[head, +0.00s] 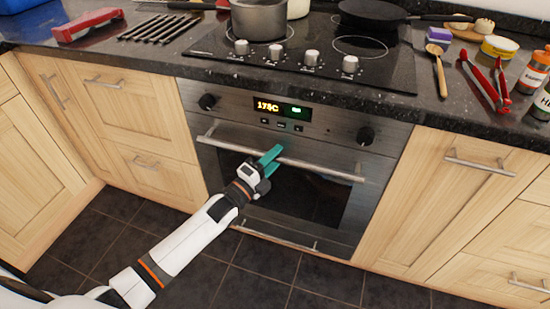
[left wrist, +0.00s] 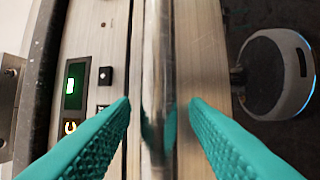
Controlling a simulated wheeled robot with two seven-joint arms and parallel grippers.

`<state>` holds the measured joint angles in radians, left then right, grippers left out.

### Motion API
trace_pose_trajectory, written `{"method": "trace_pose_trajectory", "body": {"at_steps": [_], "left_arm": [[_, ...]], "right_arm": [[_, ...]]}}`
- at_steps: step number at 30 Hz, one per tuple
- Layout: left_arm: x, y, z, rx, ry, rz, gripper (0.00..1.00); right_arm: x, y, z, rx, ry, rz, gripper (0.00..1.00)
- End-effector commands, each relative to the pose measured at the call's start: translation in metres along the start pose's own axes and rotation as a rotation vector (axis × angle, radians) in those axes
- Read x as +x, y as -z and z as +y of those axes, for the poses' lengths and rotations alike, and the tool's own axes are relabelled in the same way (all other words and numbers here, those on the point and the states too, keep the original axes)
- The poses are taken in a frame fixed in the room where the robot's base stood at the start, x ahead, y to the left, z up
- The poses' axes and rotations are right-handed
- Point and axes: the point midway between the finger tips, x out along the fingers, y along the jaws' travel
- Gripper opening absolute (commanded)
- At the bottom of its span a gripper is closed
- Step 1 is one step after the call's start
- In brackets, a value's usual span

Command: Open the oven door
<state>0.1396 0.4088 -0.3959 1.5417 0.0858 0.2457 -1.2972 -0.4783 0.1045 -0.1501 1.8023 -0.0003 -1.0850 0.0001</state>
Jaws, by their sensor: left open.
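The oven (head: 288,185) is built into the lower cabinets, with a steel front and a dark glass window. Its door is closed. A horizontal bar handle (head: 320,170) runs across the top of the door. My left gripper (head: 274,158), with teal fingers, is at the middle of the handle. In the left wrist view the handle (left wrist: 158,70) runs upright between the two open fingertips (left wrist: 160,103), with a gap on each side. The control panel display (head: 283,108) reads 175C. My right gripper is not in view.
Wooden cabinets with bar handles flank the oven. The black hob (head: 330,55) above carries a pot (head: 259,18) and a frying pan (head: 375,12). Red tongs (head: 485,84) and jars lie on the right counter. The dark tiled floor (head: 255,280) before the oven is clear.

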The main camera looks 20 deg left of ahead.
Motion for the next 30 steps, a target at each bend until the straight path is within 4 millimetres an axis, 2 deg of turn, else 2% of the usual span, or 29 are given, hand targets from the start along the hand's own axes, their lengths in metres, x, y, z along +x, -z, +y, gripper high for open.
{"method": "trace_pose_trajectory", "body": {"at_steps": [10,18,30], "left_arm": [[0.0049,-0.0003,0.0004,-0.001,0.0,0.0,0.41],[0.0046,-0.0002,0.0003,-0.001,0.0,0.0,0.0],[0.0036,-0.0007,-0.0019,0.002,-0.007,0.0,0.0]], "right_arm": [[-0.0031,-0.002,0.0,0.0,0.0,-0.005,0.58],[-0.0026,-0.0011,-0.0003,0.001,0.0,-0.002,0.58],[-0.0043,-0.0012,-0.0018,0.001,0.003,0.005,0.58]]}}
